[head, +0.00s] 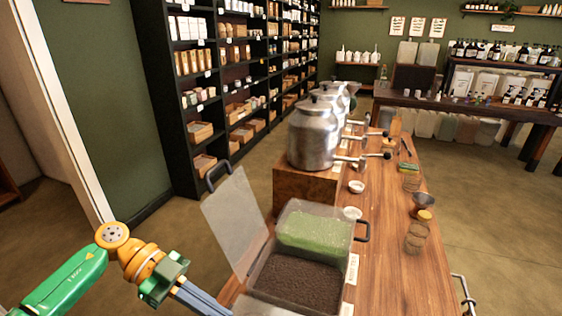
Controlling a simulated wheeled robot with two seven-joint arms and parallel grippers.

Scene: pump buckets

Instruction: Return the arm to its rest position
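My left arm (62,284) comes in at the lower left, with a green link, an orange joint and a blue-grey section running down to the right. It leaves the picture at the bottom edge, beside the near end of the wooden counter (395,285). My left gripper does not show, so I cannot tell whether it is open or holds anything. My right arm and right gripper are out of the picture.
Metal pots (314,135) with spouts stand on a wooden block (300,190). Bowls and jars line the counter. Open floor lies left.

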